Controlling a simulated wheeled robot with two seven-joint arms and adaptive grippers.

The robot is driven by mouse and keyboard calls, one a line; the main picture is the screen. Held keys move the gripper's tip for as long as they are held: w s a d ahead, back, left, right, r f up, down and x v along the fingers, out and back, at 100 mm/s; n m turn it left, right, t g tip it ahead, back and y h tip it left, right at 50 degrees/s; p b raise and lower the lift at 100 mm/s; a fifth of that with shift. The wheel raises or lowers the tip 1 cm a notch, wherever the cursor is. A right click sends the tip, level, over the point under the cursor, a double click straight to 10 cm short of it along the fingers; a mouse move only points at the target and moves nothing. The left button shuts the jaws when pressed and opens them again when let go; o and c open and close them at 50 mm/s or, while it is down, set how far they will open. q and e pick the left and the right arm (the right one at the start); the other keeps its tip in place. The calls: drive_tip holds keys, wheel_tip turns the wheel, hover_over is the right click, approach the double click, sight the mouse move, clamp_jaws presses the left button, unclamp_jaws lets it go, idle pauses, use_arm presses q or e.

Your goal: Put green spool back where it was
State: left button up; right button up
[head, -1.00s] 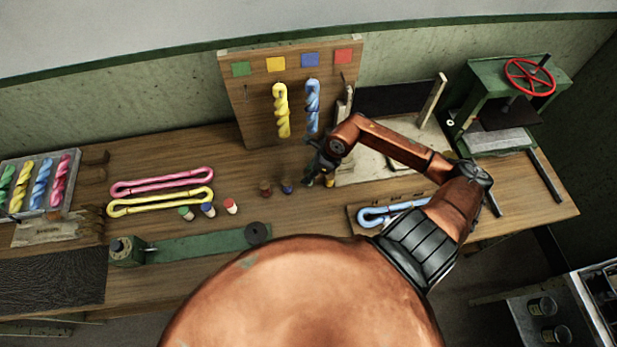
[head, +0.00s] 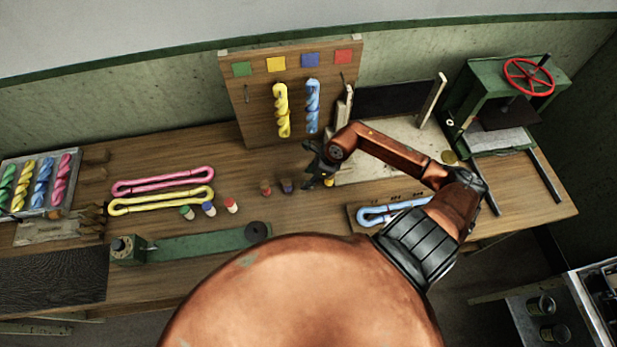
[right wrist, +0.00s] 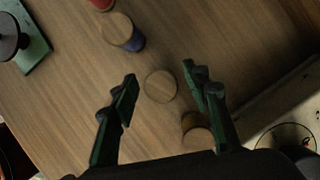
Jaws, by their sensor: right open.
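My right gripper (head: 314,182) is open and points down at the bench, beside the row of spools. In the right wrist view its two fingers (right wrist: 160,78) stand apart on either side of a round wooden spool top (right wrist: 160,86). This spool is seen from straight above, so its thread colour is hidden; its place in the row suggests the green spool, but I cannot be sure. A blue spool (right wrist: 131,40) and a red spool (right wrist: 103,3) stand on one side, a yellow spool (right wrist: 190,121) close on the other. My left gripper is not in view.
Another group has a green-sided spool (head: 187,212), a blue one (head: 209,209) and a red one (head: 231,206). Pink (head: 163,181) and yellow (head: 160,201) skeins lie left. A pegboard (head: 256,118) with hanging skeins stands behind. The green press (head: 480,100) stands right.

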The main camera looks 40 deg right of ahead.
drive_tip(key=shift+r, duration=0.1)
drive_tip(key=shift+r, duration=0.2)
drive_tip(key=b+v, duration=0.1)
drive_tip(key=v, duration=1)
drive_tip(key=shift+s+r, duration=0.15)
drive_tip(key=shift+r, duration=0.2)
drive_tip(key=shift+d, duration=0.1)
